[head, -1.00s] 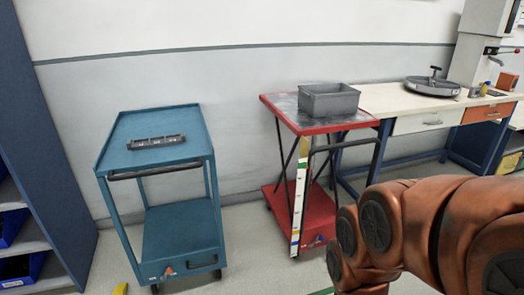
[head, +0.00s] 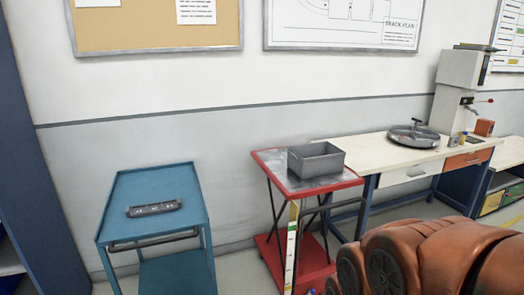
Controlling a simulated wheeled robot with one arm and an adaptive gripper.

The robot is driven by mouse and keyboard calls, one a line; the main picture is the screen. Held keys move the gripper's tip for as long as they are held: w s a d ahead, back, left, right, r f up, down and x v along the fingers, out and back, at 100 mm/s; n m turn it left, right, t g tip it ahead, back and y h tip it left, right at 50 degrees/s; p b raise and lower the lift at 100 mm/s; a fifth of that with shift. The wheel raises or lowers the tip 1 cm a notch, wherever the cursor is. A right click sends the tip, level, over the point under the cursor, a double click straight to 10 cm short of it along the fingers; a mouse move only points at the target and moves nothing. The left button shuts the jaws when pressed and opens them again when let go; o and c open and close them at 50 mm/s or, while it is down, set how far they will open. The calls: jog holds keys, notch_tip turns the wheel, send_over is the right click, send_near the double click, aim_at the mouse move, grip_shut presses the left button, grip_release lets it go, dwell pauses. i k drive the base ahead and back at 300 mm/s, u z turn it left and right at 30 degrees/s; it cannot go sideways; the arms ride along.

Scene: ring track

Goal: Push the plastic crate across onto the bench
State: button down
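A grey plastic crate (head: 316,160) stands upright on the top of a red trolley (head: 347,181), toward the side nearer the bench. The crate looks empty, though its floor is only partly seen. The bench (head: 375,151) has a pale top and blue legs and stands just right of the trolley, against the wall. The trolley's top and the bench top look close together; I cannot tell whether they touch. My orange arm fills the lower right. My gripper is not in view.
A blue cart (head: 190,215) with a dark slotted part (head: 154,208) on it stands at the left. A round dark device (head: 414,136) with a handle and a grey machine (head: 455,95) stand on the bench. The bench's near left end is clear.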

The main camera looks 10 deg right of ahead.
aim_at(319, 158)
jog(key=z, duration=0.3)
jog(key=i, duration=1.3)
jog(key=u, duration=0.95)
jog(key=i, duration=0.75)
jog(key=u, duration=0.65)
